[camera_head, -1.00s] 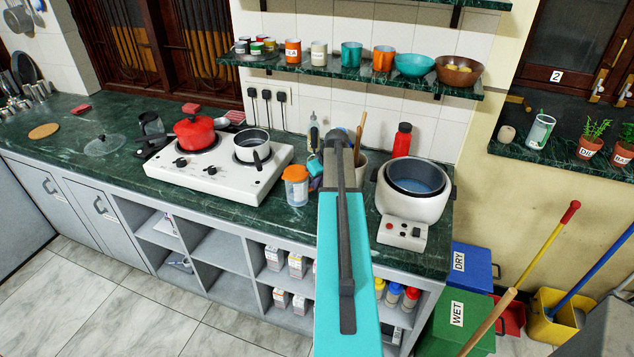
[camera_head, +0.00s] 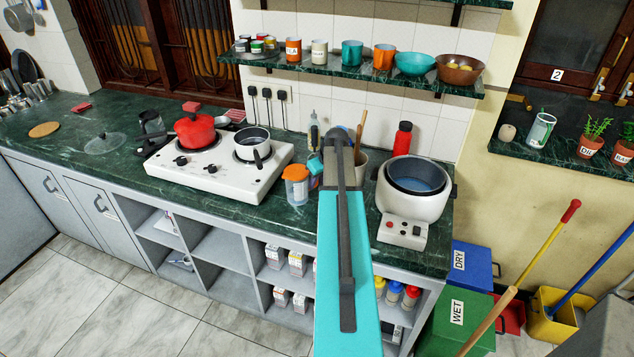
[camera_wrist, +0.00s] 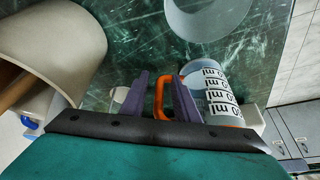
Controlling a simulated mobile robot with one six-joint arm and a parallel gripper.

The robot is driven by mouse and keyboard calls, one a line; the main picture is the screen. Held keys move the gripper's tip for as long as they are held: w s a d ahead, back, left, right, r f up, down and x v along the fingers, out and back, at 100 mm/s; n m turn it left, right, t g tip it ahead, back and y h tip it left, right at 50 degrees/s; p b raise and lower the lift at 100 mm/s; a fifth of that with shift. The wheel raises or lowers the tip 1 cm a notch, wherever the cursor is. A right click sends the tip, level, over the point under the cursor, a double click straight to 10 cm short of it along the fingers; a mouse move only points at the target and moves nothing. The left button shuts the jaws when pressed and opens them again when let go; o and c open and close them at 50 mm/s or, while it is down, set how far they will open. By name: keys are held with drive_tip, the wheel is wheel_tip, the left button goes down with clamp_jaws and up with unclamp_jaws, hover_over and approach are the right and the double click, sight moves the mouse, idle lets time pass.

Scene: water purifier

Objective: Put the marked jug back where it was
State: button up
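The marked jug (camera_head: 296,187) is a clear vessel with an orange top, standing on the green counter to the right of the stove. In the wrist view the jug (camera_wrist: 216,92) shows printed ml marks, and its orange handle faces my fingers. My gripper (camera_wrist: 161,90) has its two purple fingers on either side of this handle, with a narrow gap showing at the left finger. It looks open. Firm contact cannot be made out. In the head view my gripper (camera_head: 317,164) is just right of the jug, partly hidden by my turquoise arm.
A beige holder with wooden utensils (camera_wrist: 62,38) is close to my gripper at the left of the wrist view. A white cooker (camera_head: 412,205) and a red bottle (camera_head: 402,139) stand to the right. The stove (camera_head: 218,178) with pots is to the left.

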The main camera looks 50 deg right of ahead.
drive_tip(key=d+b+v, duration=0.1)
drive_tip(key=b+v, duration=0.2)
drive_tip(key=v, duration=0.9)
drive_tip(key=shift+a, duration=0.45)
drive_tip(key=shift+s, duration=0.1)
drive_tip(key=shift+s+f, duration=0.1)
idle(0.4)
